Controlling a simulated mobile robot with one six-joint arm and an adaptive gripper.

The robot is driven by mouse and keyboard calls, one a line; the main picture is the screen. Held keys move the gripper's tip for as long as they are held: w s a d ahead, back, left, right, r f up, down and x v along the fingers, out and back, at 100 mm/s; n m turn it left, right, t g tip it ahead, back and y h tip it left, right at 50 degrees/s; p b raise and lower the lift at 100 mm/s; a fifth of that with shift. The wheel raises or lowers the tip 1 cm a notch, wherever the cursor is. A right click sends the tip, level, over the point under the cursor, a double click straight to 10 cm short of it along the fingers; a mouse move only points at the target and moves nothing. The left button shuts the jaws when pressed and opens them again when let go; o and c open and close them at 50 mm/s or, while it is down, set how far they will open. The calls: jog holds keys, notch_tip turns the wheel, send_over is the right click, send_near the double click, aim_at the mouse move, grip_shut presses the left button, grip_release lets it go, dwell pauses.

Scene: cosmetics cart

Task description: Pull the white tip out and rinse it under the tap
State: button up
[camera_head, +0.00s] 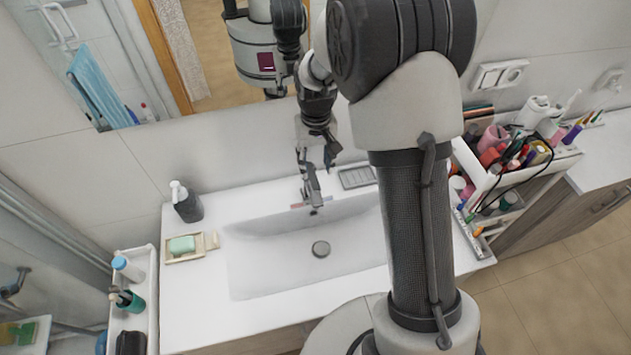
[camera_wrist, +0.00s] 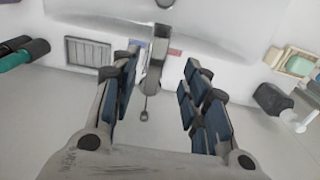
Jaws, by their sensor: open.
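My gripper (camera_head: 317,158) hangs at the back of the sink, just above the grey metal tap (camera_head: 311,188). In the wrist view my gripper (camera_wrist: 161,62) is open, with its dark-padded fingers spread on either side of the tap (camera_wrist: 155,72). Nothing is held between the fingers. I cannot make out which thing is the white tip.
A soap dish (camera_head: 184,247) and dark pump bottle (camera_head: 187,203) stand left of the basin. A grated dish (camera_head: 357,177) lies right of the tap. The crowded white cosmetics cart (camera_head: 490,180) is at right, a white shelf (camera_head: 151,300) at left. A mirror is behind.

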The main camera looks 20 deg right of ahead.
aim_at(316, 186)
notch_tip(316, 186, down, 9)
jog(key=shift+r, duration=0.1)
jog(key=shift+c, duration=0.4)
grip_shut()
dwell(0.5)
